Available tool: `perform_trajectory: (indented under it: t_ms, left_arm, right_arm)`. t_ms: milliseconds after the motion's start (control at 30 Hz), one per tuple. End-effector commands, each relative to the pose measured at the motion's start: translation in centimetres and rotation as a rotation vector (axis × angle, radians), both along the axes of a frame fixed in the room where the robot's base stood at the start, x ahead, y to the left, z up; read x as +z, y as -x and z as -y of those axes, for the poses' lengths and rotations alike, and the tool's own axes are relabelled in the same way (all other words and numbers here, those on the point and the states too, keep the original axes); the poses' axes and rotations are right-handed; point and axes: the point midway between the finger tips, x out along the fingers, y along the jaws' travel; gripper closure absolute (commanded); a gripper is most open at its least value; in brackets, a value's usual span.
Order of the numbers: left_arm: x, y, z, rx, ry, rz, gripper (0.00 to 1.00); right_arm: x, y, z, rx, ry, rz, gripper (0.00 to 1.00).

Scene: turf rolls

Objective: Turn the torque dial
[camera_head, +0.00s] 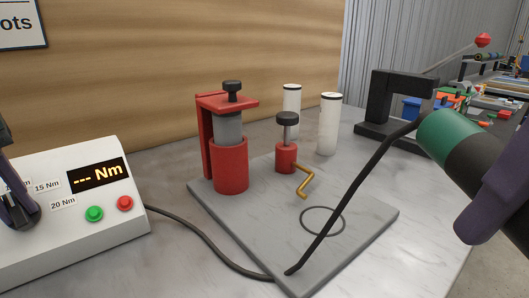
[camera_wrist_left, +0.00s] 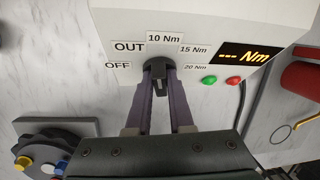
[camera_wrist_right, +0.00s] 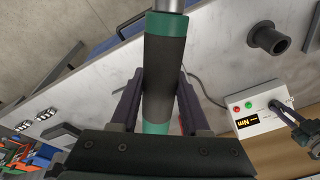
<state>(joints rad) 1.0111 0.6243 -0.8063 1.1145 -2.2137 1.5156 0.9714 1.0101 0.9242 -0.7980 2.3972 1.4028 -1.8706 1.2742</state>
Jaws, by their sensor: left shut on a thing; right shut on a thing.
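The torque dial (camera_wrist_left: 158,68) is a dark knob on a white control box (camera_wrist_left: 205,18), with labels OFF, OUT, 10 Nm, 15 Nm and 20 Nm around it. My left gripper (camera_wrist_left: 160,88) is shut on the dial; the fingers hide much of it, and I cannot tell which label it points to. The left gripper also shows at the left edge of the head view (camera_head: 18,212). The box display (camera_head: 97,175) reads "--- Nm". My right gripper (camera_wrist_right: 158,100) is shut on a black-and-green tool handle (camera_wrist_right: 165,60), raised at the right of the head view.
A green button (camera_head: 94,213) and a red button (camera_head: 125,203) sit beside the dial. A grey plate (camera_head: 250,225) carries a red fixture (camera_head: 230,165) and a small red part with a brass crank (camera_head: 304,182). A black cable (camera_head: 200,235) crosses the table between box and plate.

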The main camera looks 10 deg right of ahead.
Motion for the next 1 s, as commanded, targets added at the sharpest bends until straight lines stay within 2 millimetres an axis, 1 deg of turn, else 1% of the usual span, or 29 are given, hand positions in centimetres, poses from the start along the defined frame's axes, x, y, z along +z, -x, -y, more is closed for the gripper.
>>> perform_trajectory:
  t_ms: [267, 700, 1000]
  left_arm:
    - [0.0, -0.3, 0.3, -0.196, -0.152, -0.090, 1.00]
    - [-0.1, -0.4, 0.7, -0.496, -0.384, -0.233, 1.00]
    - [-0.2, -0.4, 0.9, -0.644, -0.496, -0.304, 1.00]
  right_arm:
    - [-0.6, 0.0, 0.0, 0.000, -0.001, 0.002, 1.00]
    - [-2.1, 0.0, 0.0, 0.000, -0.001, 0.002, 1.00]
    - [-2.8, 0.0, 0.0, 0.000, -0.001, 0.002, 1.00]
